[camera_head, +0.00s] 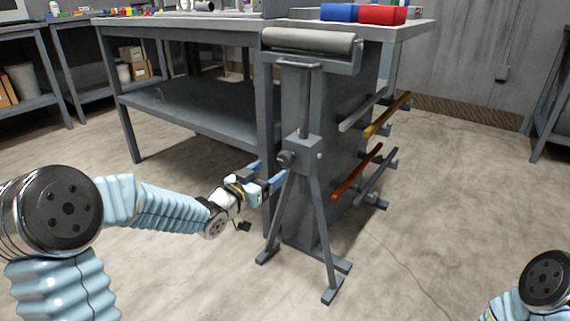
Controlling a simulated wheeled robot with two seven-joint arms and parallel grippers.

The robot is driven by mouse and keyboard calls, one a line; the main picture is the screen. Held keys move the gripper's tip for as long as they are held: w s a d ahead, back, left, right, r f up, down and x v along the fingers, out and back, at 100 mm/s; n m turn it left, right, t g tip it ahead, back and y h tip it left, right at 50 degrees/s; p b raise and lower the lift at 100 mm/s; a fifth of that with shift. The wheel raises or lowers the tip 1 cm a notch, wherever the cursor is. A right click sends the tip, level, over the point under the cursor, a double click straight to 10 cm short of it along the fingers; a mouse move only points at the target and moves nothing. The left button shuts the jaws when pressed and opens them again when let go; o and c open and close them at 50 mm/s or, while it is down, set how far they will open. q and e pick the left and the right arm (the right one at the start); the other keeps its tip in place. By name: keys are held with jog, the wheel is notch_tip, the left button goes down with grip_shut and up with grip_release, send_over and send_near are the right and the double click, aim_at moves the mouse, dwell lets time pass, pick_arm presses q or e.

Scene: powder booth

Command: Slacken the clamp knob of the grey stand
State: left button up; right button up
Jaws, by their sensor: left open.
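The grey stand (303,115) stands upright in the middle of the view, with splayed legs on the floor and a light roller (308,41) across its top. Its dark round clamp knob (286,158) sits on the left side of the post, at the collar above the legs. My left gripper (270,173) is open, just left of and slightly below the knob. Its fingers point toward the post. I cannot tell whether a fingertip touches the stand, but the knob shows clear of the fingers. My right gripper is outside the view; only part of my right arm shows at the lower right.
A grey workbench (195,112) stands behind the stand, with a blue box (340,13) and a red box (382,15) on top. Colored bars, including an orange one (357,172), stick out on a rack right of the stand. The floor at front is clear.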

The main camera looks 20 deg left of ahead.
aim_at(283, 162)
pick_arm(q)
jog(key=x, duration=0.8)
jog(key=shift+f, duration=0.1)
jog(key=c, duration=1)
